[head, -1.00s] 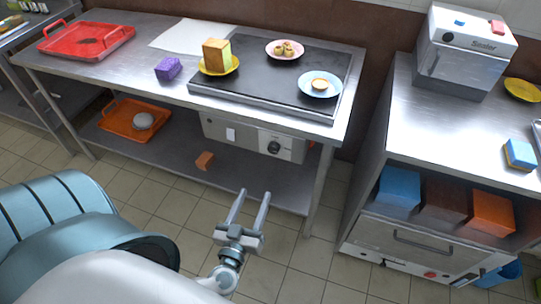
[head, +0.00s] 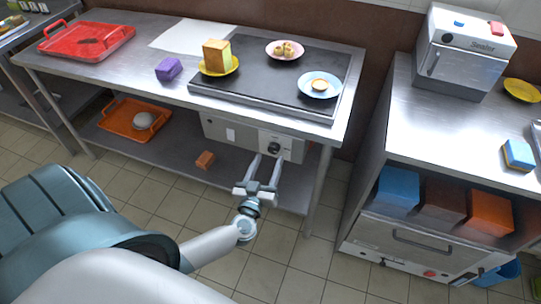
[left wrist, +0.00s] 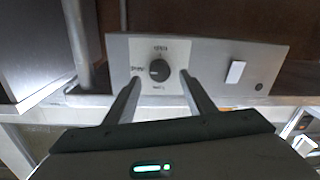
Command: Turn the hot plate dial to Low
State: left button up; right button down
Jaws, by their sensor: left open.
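The hot plate (head: 270,80) is a black slab set in the steel table. Its grey control panel (head: 228,133) hangs below the table's front edge, with a round black dial (head: 274,148) on it. In the left wrist view the dial (left wrist: 159,70) sits on a white label plate whose lettering is too small to read surely. My left gripper (head: 267,158) is open, its two fingers pointing at the panel. In the left wrist view the fingertips (left wrist: 160,78) lie either side of the dial; I cannot tell whether they touch it. My right gripper is not in view.
A white switch (left wrist: 235,72) is on the panel beside the dial. The table's lower shelf (head: 180,150) carries an orange tray (head: 112,122). Plates with food stand on the hot plate.

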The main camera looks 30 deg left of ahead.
aim_at(273, 151)
pick_arm(q)
jog(key=shift+x, duration=1.7)
jog(key=shift+c, duration=0.4)
jog(key=c, duration=1)
jog(key=shift+o, duration=0.2)
